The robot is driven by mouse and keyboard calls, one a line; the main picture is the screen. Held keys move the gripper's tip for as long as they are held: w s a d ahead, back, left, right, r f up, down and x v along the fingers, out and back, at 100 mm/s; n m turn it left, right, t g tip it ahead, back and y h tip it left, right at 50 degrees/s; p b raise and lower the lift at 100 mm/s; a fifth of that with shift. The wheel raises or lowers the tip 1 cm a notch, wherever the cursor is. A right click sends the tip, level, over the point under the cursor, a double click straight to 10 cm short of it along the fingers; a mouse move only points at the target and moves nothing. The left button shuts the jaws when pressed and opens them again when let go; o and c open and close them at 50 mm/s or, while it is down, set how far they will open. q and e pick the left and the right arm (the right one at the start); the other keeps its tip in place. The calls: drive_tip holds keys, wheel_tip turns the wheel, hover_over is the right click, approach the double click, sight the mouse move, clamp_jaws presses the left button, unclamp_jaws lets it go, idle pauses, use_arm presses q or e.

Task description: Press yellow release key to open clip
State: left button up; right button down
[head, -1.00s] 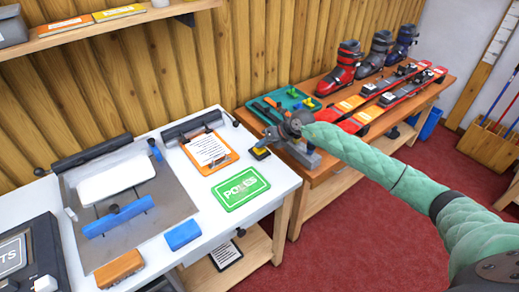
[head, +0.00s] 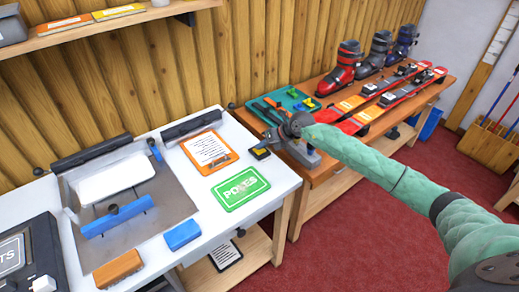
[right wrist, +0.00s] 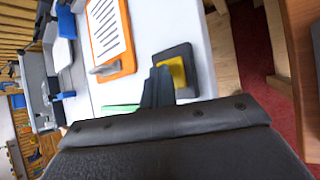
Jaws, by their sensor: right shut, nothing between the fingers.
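The yellow release key (right wrist: 177,72) sits on a small black block (right wrist: 187,50) at the bench's right edge; the key also shows in the head view (head: 261,153). My right gripper (right wrist: 157,80) is shut and empty, pointing down beside the key, its fingertips overlapping the block's near left side in the right wrist view; I cannot tell if they touch it. The gripper also shows in the head view (head: 273,143). A dark clip bar (head: 190,123) lies at the bench's back edge, with a black knob (head: 232,105) standing off its right end. My left gripper is not seen.
An orange clipboard (head: 207,166) and a green POLES card (head: 241,187) lie left of the key. A blue block (head: 183,235) and a metal plate (head: 167,217) are further left. A wooden table (head: 335,168) with skis and boots stands to the right.

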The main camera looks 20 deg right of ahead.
sight(262, 151)
idle(0.4)
drive_tip(key=shift+r+p, duration=0.5)
drive_tip(key=shift+r, duration=0.45)
drive_tip(key=shift+r+p, duration=1.15)
drive_tip(key=shift+r, duration=1.4)
